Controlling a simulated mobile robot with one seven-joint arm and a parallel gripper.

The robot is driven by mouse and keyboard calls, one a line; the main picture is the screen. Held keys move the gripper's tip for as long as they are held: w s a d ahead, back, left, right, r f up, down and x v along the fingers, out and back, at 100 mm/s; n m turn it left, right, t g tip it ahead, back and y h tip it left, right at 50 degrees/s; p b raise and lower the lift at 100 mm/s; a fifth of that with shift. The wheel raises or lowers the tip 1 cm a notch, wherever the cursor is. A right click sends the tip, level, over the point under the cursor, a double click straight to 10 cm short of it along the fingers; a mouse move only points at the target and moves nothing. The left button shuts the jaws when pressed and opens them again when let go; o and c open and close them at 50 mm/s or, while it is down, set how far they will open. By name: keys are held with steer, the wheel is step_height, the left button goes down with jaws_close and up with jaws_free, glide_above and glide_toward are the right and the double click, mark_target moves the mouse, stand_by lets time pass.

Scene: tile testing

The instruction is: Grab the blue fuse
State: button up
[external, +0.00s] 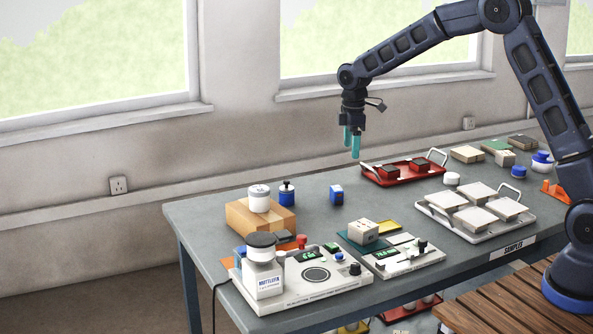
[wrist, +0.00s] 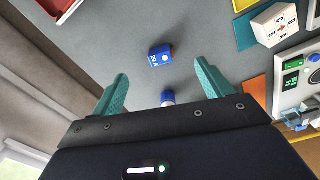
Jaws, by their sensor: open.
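The blue fuse, a small blue block with white markings (external: 336,195), stands on the grey table behind the testing devices. In the wrist view the blue block (wrist: 161,55) lies on bare table just beyond the fingertips, roughly centred between them. My gripper (external: 351,150) has teal fingers pointing down, and hangs in the air above the table's far side, well above the block. In the wrist view my gripper (wrist: 162,72) has its fingers wide apart with nothing between them.
A red tray with dark blocks (external: 366,175) is right of the blue block. A beige block (external: 363,231) and testing device (external: 325,292) stand in front.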

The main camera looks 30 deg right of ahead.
steer(key=n, duration=0.1)
glide_above(339, 188)
step_height(339, 188, down, 4)
steer(key=f, duration=0.1)
step_height(339, 188, down, 10)
steer(key=shift+f, duration=0.1)
steer(key=c, duration=1)
steer(key=shift+c, duration=0.4)
